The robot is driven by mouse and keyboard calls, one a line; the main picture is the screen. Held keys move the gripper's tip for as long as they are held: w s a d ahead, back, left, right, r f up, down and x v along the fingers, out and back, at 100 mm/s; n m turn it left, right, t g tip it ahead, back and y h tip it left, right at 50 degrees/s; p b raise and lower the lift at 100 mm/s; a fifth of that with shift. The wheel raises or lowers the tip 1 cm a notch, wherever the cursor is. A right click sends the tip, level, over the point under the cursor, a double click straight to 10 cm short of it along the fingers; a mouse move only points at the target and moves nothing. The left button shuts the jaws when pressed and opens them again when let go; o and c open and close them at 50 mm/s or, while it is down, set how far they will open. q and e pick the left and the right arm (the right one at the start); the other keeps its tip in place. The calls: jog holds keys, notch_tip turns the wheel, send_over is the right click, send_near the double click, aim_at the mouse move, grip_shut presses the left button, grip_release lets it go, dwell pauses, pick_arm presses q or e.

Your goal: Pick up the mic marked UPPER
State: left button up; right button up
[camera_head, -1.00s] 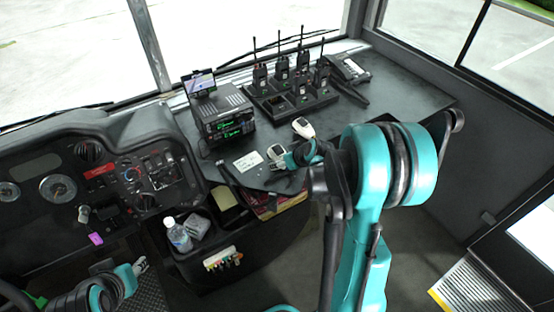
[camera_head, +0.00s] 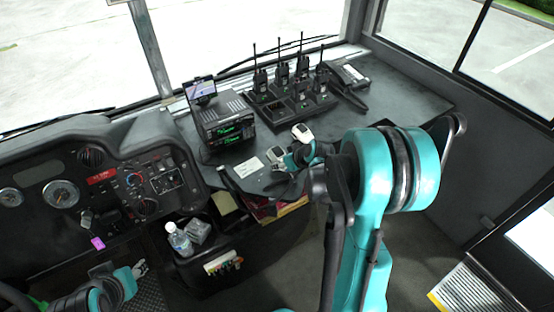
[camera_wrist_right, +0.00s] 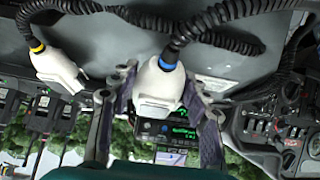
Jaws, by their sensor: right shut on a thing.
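Two white hand mics show at the desk edge. One mic has a blue band at its cord end (camera_wrist_right: 160,80), and it also shows at the right gripper in the head view (camera_head: 276,154). My right gripper (camera_wrist_right: 158,108) is shut on this mic, one finger on each side. The other mic, with a yellow band (camera_wrist_right: 57,66), is apart from the gripper and also shows in the head view (camera_head: 302,132). I cannot read any UPPER marking on either. My left gripper (camera_head: 139,268) is low at the left, away from the mics; its jaws are too small to judge.
A radio unit (camera_head: 228,118) with green displays stands left of the mics. Handheld radios in chargers (camera_head: 290,100) and a desk phone (camera_head: 349,76) stand behind. A white card (camera_head: 248,168) lies nearby. Coiled black cords (camera_wrist_right: 220,40) run close to the mics. A bottle (camera_head: 179,240) stands in the tray below.

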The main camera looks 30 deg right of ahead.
aim_at(278, 152)
jog(key=shift+r+p, duration=2.05)
jog(key=shift+r, duration=0.9)
jog(key=shift+f, duration=0.1)
